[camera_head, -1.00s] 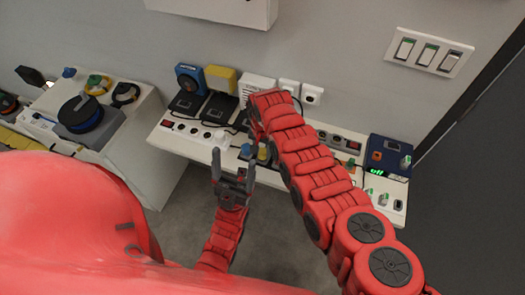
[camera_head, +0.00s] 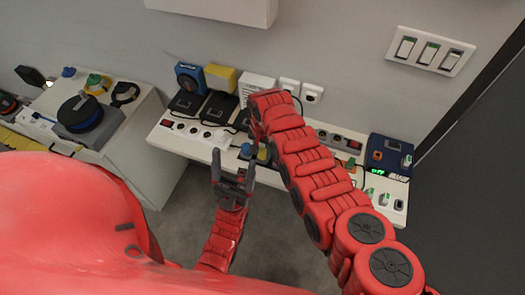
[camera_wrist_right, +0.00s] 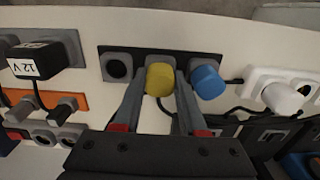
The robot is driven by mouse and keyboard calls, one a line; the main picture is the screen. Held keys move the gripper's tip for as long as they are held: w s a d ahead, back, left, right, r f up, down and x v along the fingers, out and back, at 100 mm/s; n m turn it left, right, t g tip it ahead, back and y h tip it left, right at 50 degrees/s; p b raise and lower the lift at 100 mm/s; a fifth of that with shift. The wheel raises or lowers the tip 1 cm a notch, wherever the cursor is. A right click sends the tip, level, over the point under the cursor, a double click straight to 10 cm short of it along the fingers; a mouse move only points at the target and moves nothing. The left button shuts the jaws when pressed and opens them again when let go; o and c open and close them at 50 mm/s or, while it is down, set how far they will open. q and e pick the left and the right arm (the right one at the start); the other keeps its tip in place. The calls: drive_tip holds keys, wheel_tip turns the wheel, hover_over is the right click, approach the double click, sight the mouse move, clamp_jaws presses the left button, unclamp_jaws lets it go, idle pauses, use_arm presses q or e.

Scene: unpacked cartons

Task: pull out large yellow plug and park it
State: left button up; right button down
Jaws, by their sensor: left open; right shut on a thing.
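In the right wrist view the large yellow plug (camera_wrist_right: 160,80) stands between the two fingers of my right gripper (camera_wrist_right: 162,88), which is shut on it. The plug is at a grey socket in a dark strip (camera_wrist_right: 131,50); I cannot tell how deep it sits. A blue plug (camera_wrist_right: 207,82) is just right of it. In the head view my right gripper is mostly hidden by its own arm, and a bit of yellow (camera_head: 262,154) shows beside it. My left gripper (camera_head: 234,160) is open and empty, in front of the bench edge.
An empty round socket (camera_wrist_right: 117,66) lies left of the yellow plug. A white plug (camera_wrist_right: 282,97) and a black 12 V adapter (camera_wrist_right: 40,62) flank it. The white bench (camera_head: 172,143) carries several sockets and adapters. A blue box (camera_head: 390,156) stands at its right end.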

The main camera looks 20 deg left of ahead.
sight(262, 151)
drive_tip(key=shift+c, duration=1.9)
unclamp_jaws()
drive_tip(key=shift+w+a+r, duration=0.1)
drive_tip(key=shift+a+r, duration=0.05)
drive_tip(key=shift+r, duration=0.3)
wheel_tip(262, 151, up, 7)
drive_tip(key=shift+f+b, duration=0.1)
drive_tip(key=shift+b, duration=1.1)
wheel_tip(262, 151, up, 10)
drive_tip(key=p, duration=0.1)
drive_tip(key=shift+f, duration=0.2)
